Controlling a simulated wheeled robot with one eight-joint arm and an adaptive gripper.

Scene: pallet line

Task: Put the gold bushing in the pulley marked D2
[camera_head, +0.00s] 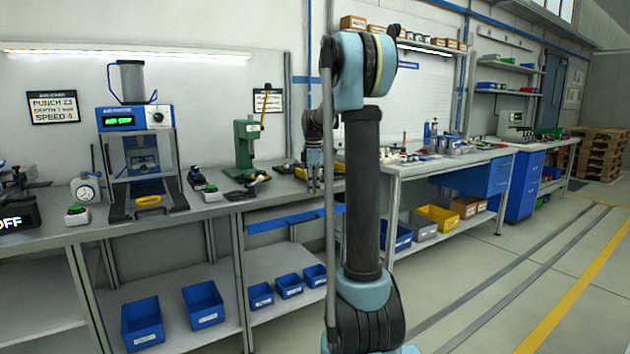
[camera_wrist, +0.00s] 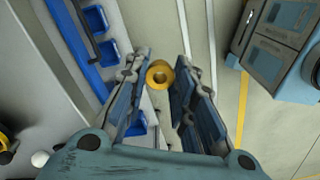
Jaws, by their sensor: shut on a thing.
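My gripper (camera_wrist: 163,66) is shut on the gold bushing (camera_wrist: 160,75), a short ring whose open bore faces the wrist camera between the fingertips. In the head view my gripper (camera_head: 314,172) hangs by the front edge of the left workbench (camera_head: 245,204), to the right of the green press. The bushing is too small to make out there. I cannot pick out a pulley marked D2 in either view; my arm covers part of the benches.
A blue machine (camera_head: 137,117) with a green display and a green press (camera_head: 246,145) stand on the left bench. Blue bins (camera_head: 203,304) sit on its lower shelf. Another bench (camera_head: 430,164) with small parts stands to the right. The floor aisle is clear.

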